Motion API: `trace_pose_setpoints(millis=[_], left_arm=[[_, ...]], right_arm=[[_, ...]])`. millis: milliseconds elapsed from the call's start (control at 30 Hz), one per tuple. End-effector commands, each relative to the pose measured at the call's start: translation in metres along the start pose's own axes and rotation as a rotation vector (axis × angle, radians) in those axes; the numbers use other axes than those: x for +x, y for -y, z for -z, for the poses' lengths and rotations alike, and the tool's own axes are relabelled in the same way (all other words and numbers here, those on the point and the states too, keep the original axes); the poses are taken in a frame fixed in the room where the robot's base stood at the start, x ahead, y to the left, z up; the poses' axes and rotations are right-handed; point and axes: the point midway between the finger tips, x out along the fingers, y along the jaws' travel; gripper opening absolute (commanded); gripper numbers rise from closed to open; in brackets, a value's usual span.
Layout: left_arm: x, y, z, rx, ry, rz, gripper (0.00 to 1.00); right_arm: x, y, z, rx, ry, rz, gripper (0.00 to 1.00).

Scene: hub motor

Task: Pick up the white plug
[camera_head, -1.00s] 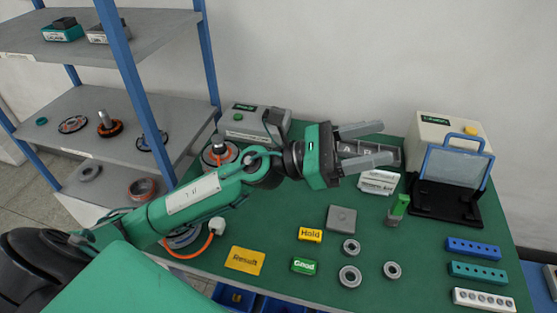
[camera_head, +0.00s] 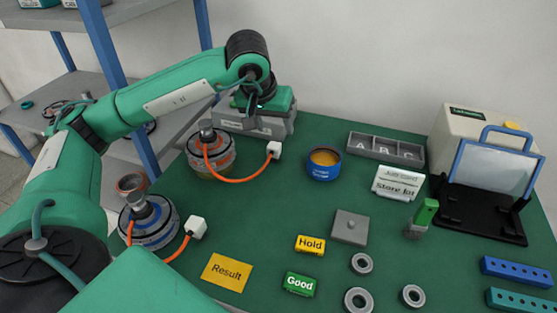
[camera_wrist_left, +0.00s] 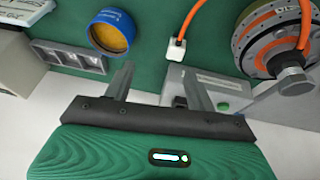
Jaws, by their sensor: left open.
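One white plug (camera_head: 274,149) lies on the green table at the end of an orange cable from the rear hub motor (camera_head: 211,155). It also shows in the left wrist view (camera_wrist_left: 177,50). A second white plug (camera_head: 196,227) lies nearer the front, cabled to the front hub motor (camera_head: 148,222). My left gripper (camera_head: 262,112) is at the back left, by the grey box, behind the rear plug. In the left wrist view its two fingers (camera_wrist_left: 157,76) are apart with nothing held between them, and the plug lies beyond them. My right gripper is not in view.
A grey box (camera_head: 230,118) stands at the back beside the gripper. A blue tin (camera_head: 324,163) stands right of the rear plug. A shelf with blue posts (camera_head: 116,75) is at the left. The table between the rear plug and the Hold block (camera_head: 310,245) is clear.

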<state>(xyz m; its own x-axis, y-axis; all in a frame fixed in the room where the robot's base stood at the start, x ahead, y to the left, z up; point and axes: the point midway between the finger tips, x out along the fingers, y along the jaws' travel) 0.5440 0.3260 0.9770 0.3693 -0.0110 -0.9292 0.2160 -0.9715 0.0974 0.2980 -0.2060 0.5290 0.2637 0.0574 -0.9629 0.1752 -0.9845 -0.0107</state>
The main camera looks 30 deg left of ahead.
Motion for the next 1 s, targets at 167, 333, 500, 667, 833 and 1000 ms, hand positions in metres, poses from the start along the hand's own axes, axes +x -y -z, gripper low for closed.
trace_pose_setpoints(millis=[167, 333, 500, 667, 833, 1000], left_arm=[[0.015, 0.022, -0.001, 0.015, -0.022, 0.076, 0.56], [0.018, 0.028, 0.001, 0.020, -0.027, 0.098, 0.56], [0.045, 0.031, 0.000, 0.020, -0.022, 0.101, 0.56], [0.077, 0.034, 0.002, 0.020, -0.023, 0.099, 0.56], [0.097, 0.035, 0.003, 0.020, -0.025, 0.098, 0.56], [0.104, 0.035, 0.004, 0.020, -0.025, 0.097, 0.56]], right_arm=[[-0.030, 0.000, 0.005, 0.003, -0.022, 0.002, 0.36], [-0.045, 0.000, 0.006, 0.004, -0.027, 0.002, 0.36], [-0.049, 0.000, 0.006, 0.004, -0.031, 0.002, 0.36], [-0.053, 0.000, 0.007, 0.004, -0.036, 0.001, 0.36], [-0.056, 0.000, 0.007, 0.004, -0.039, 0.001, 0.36], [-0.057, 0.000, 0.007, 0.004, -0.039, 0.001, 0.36]])
